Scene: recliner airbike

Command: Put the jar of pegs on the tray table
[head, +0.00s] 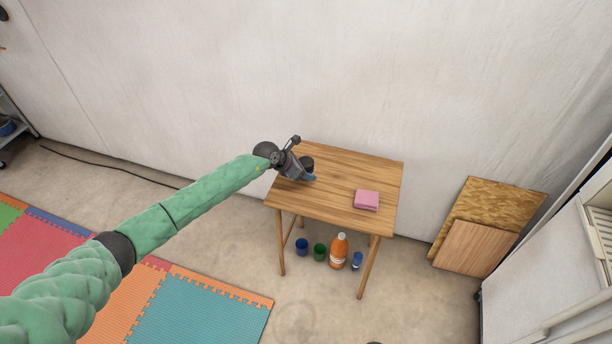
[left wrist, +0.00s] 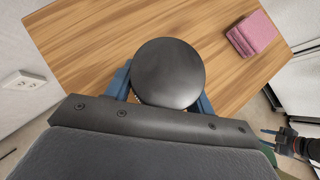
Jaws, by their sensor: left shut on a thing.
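The jar shows as a dark round lid (left wrist: 168,72) in the left wrist view, and its dark top (head: 307,162) shows in the head view. My left gripper (head: 312,177) is shut on the jar, with a blue finger on each side of it. The jar is over the back left part of the wooden tray table (head: 340,172). I cannot tell whether its base touches the top. The pegs are hidden. What looks like my right gripper (left wrist: 272,137) is small at the lower right of the left wrist view, away from the table; its jaws are unclear.
A pink block (head: 367,199) lies on the table's right part. Under the table stand a blue cup (head: 302,246), a green cup (head: 320,252), an orange bottle (head: 339,250) and a small blue bottle (head: 357,261). Wooden boards (head: 478,240) lean on the wall. The table's middle is clear.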

